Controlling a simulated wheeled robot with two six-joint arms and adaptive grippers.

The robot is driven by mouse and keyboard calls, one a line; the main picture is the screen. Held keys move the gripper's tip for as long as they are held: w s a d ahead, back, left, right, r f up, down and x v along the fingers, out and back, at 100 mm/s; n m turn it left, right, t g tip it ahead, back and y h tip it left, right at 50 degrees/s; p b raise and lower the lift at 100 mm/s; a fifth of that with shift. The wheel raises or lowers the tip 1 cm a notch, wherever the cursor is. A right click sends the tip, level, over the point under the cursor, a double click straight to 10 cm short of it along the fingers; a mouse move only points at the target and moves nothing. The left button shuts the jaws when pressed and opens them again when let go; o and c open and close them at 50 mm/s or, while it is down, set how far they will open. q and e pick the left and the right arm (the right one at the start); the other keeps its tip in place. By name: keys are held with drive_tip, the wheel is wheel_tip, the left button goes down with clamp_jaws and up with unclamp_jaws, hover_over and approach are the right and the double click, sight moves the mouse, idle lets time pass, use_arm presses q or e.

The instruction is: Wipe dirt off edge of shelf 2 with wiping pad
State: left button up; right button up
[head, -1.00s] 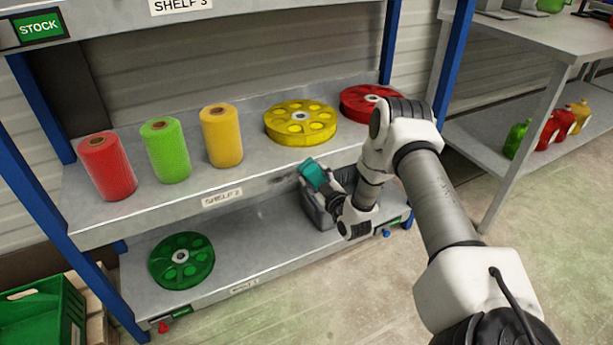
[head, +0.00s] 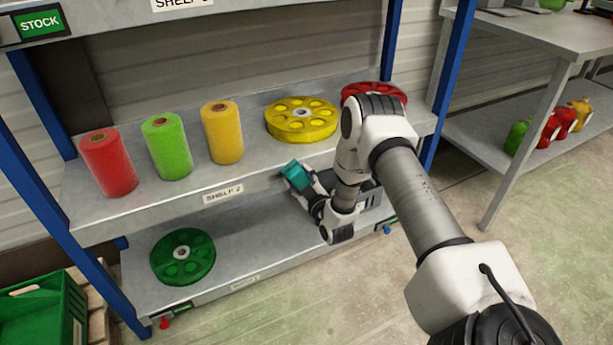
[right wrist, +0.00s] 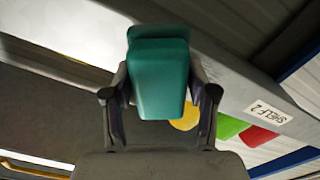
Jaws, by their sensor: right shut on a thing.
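The wiping pad (head: 296,175) is a teal block. My right gripper (head: 309,190) is shut on it and holds it at the front edge of shelf 2 (head: 150,217), right of the "SHELF 2" label (head: 222,194). In the right wrist view the pad (right wrist: 160,75) sits between both fingers, with its far end over the grey shelf edge (right wrist: 225,75). I cannot tell for sure whether it touches. Faint dark marks show on the edge near the pad, too small to make out well. My left gripper is not in view.
Red (head: 108,163), green (head: 167,147) and yellow (head: 222,133) spools stand on shelf 2, with yellow (head: 302,120) and red (head: 372,93) reels right of them. Blue posts frame the rack.

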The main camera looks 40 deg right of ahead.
drive_tip(key=shift+w+a+b, duration=0.15)
drive_tip(key=shift+w+a, duration=0.15)
drive_tip(key=shift+a, duration=1.05)
drive_tip(key=shift+w+a+b, duration=0.1)
drive_tip(key=shift+w+a, duration=0.25)
drive_tip(key=shift+a, duration=0.95)
drive_tip(key=shift+w+a+b, duration=0.15)
drive_tip(key=shift+w+a, duration=0.15)
drive_tip(key=shift+a, duration=1.05)
drive_tip(key=p, duration=0.3)
approach(268, 180)
drive_tip(key=shift+w+d, duration=0.2)
drive_tip(key=shift+w, duration=0.05)
drive_tip(key=p+v, duration=0.1)
drive_tip(key=v, duration=0.2)
